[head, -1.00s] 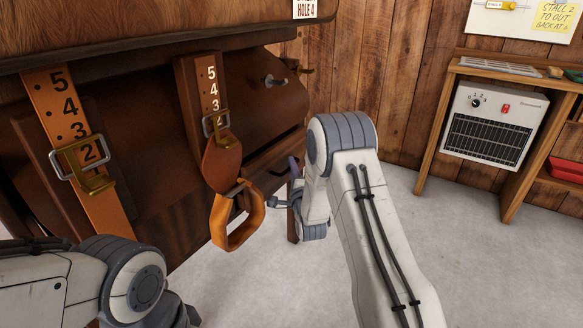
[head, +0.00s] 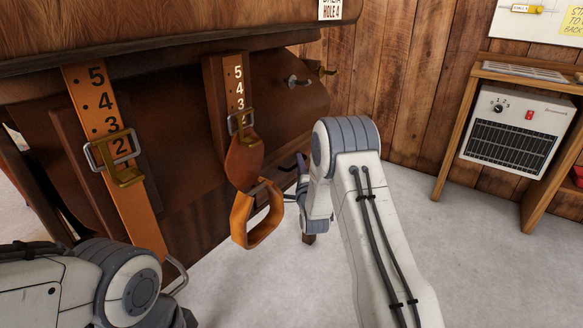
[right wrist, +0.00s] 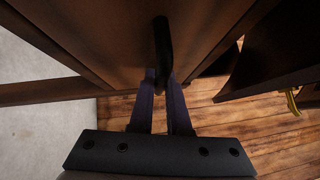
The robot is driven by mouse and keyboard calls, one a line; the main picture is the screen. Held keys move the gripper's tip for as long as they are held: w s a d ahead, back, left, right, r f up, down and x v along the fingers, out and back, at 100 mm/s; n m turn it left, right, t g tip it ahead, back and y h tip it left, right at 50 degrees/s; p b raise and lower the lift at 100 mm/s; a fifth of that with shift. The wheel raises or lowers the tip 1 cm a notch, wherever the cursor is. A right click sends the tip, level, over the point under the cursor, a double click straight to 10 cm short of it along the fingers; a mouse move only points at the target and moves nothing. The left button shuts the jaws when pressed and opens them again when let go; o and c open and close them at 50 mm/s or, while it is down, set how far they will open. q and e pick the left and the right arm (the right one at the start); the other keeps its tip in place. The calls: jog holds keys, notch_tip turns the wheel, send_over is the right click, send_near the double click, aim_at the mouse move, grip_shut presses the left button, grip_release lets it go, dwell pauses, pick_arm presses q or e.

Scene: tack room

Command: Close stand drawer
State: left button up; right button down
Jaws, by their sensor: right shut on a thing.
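The stand drawer's brown wooden front (right wrist: 115,40) fills the upper middle of the right wrist view. Its dark bar handle (right wrist: 162,48) runs down between the fingertips. My right gripper (right wrist: 160,80) is shut on this handle, with its two purple-grey fingers on either side. In the head view my right gripper (head: 301,164) is partly hidden by my own wrist, at the right end of the stand under the saddle. How far the drawer stands out is hard to tell there. My left arm shows at the lower left, but its gripper fingers are out of view.
An orange-brown stirrup (head: 257,213) hangs just left of my right gripper. A numbered leather strap (head: 105,105) with a buckle hangs further left. A heater (head: 515,133) stands under a wooden shelf at the right. The pale floor (head: 440,260) between is clear.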

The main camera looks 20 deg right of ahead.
jog(key=shift+w+a, duration=0.15)
jog(key=c, duration=0.9)
grip_release()
jog(key=shift+a, duration=0.1)
